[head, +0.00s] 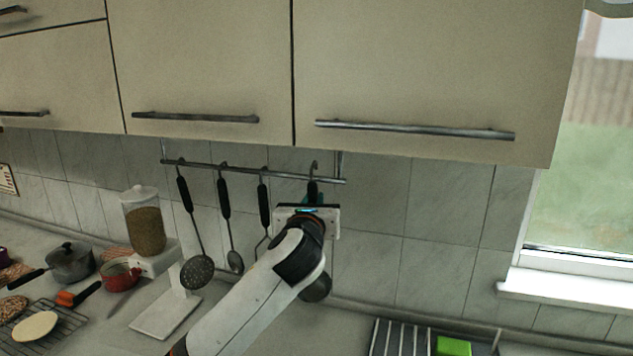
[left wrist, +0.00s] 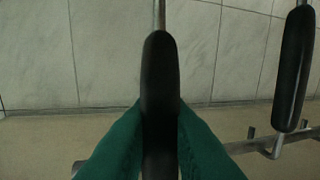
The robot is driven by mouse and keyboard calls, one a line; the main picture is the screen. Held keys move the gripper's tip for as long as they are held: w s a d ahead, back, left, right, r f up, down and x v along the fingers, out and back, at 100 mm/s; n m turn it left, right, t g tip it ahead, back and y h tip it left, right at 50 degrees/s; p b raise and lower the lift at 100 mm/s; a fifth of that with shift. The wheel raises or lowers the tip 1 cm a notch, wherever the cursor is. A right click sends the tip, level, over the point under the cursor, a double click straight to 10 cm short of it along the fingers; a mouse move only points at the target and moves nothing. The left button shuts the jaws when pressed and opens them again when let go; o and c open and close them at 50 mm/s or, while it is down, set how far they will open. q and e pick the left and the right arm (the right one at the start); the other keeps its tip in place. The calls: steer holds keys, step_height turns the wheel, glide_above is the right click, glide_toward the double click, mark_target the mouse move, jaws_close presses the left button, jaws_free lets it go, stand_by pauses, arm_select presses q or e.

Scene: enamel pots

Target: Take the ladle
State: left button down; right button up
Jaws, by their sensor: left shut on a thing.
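The ladle hangs at the right end of the wall rail. Its black handle (head: 312,187) and dark bowl (head: 318,288) show above and below my arm; the middle is hidden. My left gripper (head: 312,203) is at the handle. In the left wrist view the green fingers of the left gripper (left wrist: 159,120) are shut on the black handle (left wrist: 160,75), one finger on each side. The hook still appears over the rail. My right gripper is not in view.
A skimmer (head: 197,270), a spoon (head: 235,261) and another black-handled utensil (head: 264,190) hang to the left on the rail (head: 240,174). Cabinets (head: 205,70) are close above. A dish rack (head: 388,340) stands on the counter at lower right.

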arm_select(q)
steer(key=s+a+p, duration=0.2)
steer(key=s+p, duration=0.1)
steer(key=s, duration=0.5)
steer(key=shift+a, duration=0.35)
